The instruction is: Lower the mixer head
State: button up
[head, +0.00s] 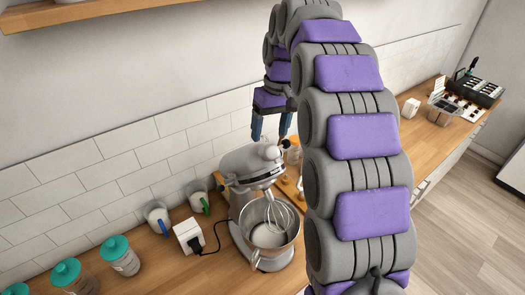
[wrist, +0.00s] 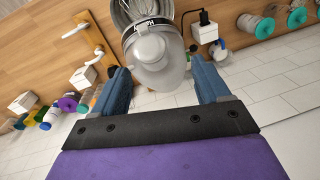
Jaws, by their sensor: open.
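The grey stand mixer (head: 250,163) stands on the wooden counter. Its head appears tilted up, with the wire whisk (head: 280,214) showing above and partly inside the steel bowl (head: 262,240). My gripper (head: 271,132) is open, its blue fingers pointing down just behind and above the mixer head. In the wrist view the rounded end of the mixer head (wrist: 160,62) lies between the two spread fingers of my gripper (wrist: 160,72). Whether a finger touches it cannot be told. The purple-padded arm hides part of the counter to the right of the mixer.
A white socket box (head: 188,236) with a black plug and cord stands left of the mixer. Jars with teal lids (head: 121,256) and two mugs (head: 158,216) line the tiled wall. A wooden board (head: 287,187) lies beyond the mixer. A wooden shelf (head: 90,10) hangs above.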

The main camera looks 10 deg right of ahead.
aim_at(273, 149)
jog(key=d+f, duration=0.2)
jog(key=f, duration=0.1)
jog(key=d+f, duration=0.1)
jog(key=shift+s+d+f, duration=0.15)
jog(key=shift+s+d, duration=0.1)
jog(key=shift+d, duration=0.05)
jog(key=a, duration=0.1)
jog(key=a+f, duration=0.1)
jog(key=a, duration=0.1)
jog(key=a+f, duration=0.1)
jog(key=a, duration=0.1)
jog(key=shift+w+f+p, duration=0.1)
jog(key=shift+w+p, duration=0.15)
jog(key=shift+p, duration=0.05)
jog(key=shift+s, duration=0.15)
jog(key=d, duration=0.2)
jog(key=shift+d, duration=0.35)
jog(key=shift+c, duration=0.9)
jog(key=shift+d, duration=0.3)
jog(key=shift+c, duration=1.4)
jog(key=shift+s+a, duration=0.1)
jog(key=shift+a, duration=0.55)
jog(key=c, duration=0.3)
jog(key=shift+a, duration=0.1)
jog(key=shift+c, duration=0.8)
jog(key=shift+d, duration=0.3)
grip_shut()
